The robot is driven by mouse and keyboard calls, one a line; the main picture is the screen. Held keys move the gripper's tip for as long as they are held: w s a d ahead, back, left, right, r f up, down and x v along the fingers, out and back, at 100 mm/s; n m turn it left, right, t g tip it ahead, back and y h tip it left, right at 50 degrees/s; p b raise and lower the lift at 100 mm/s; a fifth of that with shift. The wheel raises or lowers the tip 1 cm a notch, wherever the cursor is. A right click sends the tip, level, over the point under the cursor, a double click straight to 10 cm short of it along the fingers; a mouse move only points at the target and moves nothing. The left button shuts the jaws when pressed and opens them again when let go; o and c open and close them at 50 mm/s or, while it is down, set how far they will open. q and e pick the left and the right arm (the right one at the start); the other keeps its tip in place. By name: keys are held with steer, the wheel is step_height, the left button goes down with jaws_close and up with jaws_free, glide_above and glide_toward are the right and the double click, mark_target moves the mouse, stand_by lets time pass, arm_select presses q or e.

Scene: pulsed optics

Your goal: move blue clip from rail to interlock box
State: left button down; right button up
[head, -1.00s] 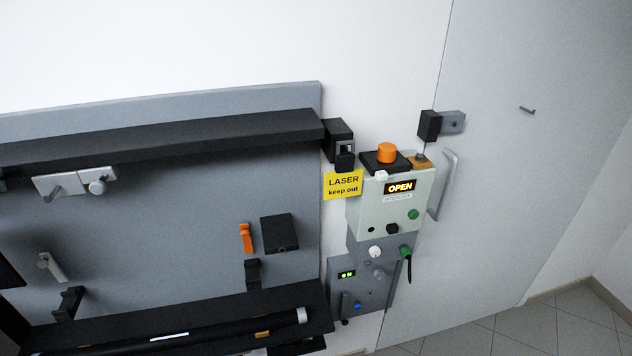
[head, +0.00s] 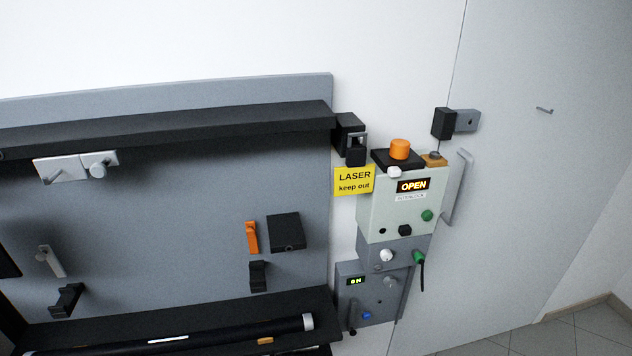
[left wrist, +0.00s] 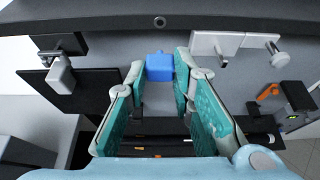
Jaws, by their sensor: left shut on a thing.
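The blue clip (left wrist: 160,67) shows in the left wrist view as a small blue block between the fingertips of my left gripper (left wrist: 161,76). The gripper is shut on it, with a teal-padded finger on each side. The clip is in front of the grey board, below a long dark bar (left wrist: 110,24). Neither my left gripper nor the clip shows in the head view. The interlock box (head: 376,211) is pale green and hangs on the wall right of the board. Its display reads OPEN. My right gripper is in neither view.
The grey board (head: 180,215) carries a dark bar (head: 180,128), pale brackets (head: 60,169), an orange piece (head: 251,238) and a black block (head: 285,231). A yellow laser sign (head: 354,180) is beside the interlock box. A grey box (head: 388,290) hangs below. A door (head: 505,180) is at right.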

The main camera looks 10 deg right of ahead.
arm_select(q)
steer(key=s+b, duration=0.6)
steer(key=s, duration=0.4)
steer(key=shift+s+f, duration=0.15)
steer(key=shift+s, duration=0.25)
steer(key=shift+d, duration=0.1)
